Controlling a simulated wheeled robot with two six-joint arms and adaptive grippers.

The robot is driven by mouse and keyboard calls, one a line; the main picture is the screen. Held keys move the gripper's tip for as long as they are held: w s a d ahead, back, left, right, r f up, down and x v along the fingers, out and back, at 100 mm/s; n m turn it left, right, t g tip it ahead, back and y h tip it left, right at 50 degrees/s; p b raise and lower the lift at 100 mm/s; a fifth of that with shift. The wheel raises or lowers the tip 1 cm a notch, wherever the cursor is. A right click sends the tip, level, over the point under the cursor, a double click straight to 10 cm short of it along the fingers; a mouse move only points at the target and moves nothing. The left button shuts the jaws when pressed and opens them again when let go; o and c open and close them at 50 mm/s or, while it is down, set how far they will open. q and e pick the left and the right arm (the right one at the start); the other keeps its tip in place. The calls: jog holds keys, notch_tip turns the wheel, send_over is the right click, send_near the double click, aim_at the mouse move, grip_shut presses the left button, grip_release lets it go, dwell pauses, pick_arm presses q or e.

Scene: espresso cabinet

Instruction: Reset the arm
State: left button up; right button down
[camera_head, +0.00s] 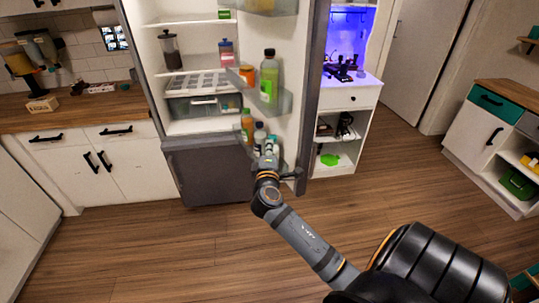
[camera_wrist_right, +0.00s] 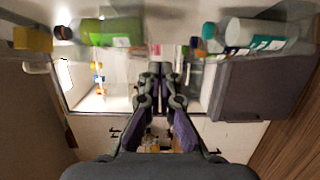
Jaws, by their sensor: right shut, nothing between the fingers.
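My right arm (camera_head: 310,243) reaches from the lower right of the head view to the open fridge. My right gripper (camera_head: 268,152) is beside the lower door shelf, in front of several bottles. In the right wrist view the gripper (camera_wrist_right: 157,70) has its fingertips together, with nothing between them. The fridge door (camera_head: 290,120) stands open, and bottles in its shelves show close to the fingers in the wrist view. Whether the gripper touches the door or a bottle cannot be told. My left gripper is in neither view.
Left of the door is the fridge interior with a clear drawer (camera_head: 195,105). A green bottle (camera_head: 269,75) stands on the middle door shelf. A blue-lit espresso cabinet (camera_head: 345,98) is right of the door. The wooden floor (camera_head: 120,245) in front is clear.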

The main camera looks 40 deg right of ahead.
jog(key=s+a+f+g+y, duration=0.2)
jog(key=s+f, duration=0.1)
jog(key=f, duration=0.9)
jog(key=s+a+f+m+g+y, duration=0.1)
jog(key=s+f+g+y, duration=0.15)
jog(key=f, duration=1.05)
jog(key=s+a+f+g+y, duration=0.1)
jog(key=s+a+f+y, duration=0.15)
jog(key=f, duration=0.95)
jog(key=s+a+f+m+g+y, duration=0.1)
jog(key=s+a+f+m+g, duration=0.1)
jog(key=s+f, duration=0.6)
jog(key=s+a+f+m+g+y, duration=0.1)
jog(key=s+a+f+m+g, duration=0.1)
jog(key=s+f, duration=0.55)
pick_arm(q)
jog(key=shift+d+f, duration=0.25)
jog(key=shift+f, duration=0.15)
pick_arm(e)
jog(key=s+a+f+m+g+y, duration=0.1)
jog(key=s+f, duration=0.3)
jog(key=s, duration=0.6)
jog(key=s+a+f+m+g+y, duration=0.1)
jog(key=s+a+f+m, duration=0.2)
jog(key=s, duration=0.6)
jog(key=shift+s+a+f+g, duration=0.4)
jog(key=shift+a+f, duration=0.1)
jog(key=shift+f, duration=0.4)
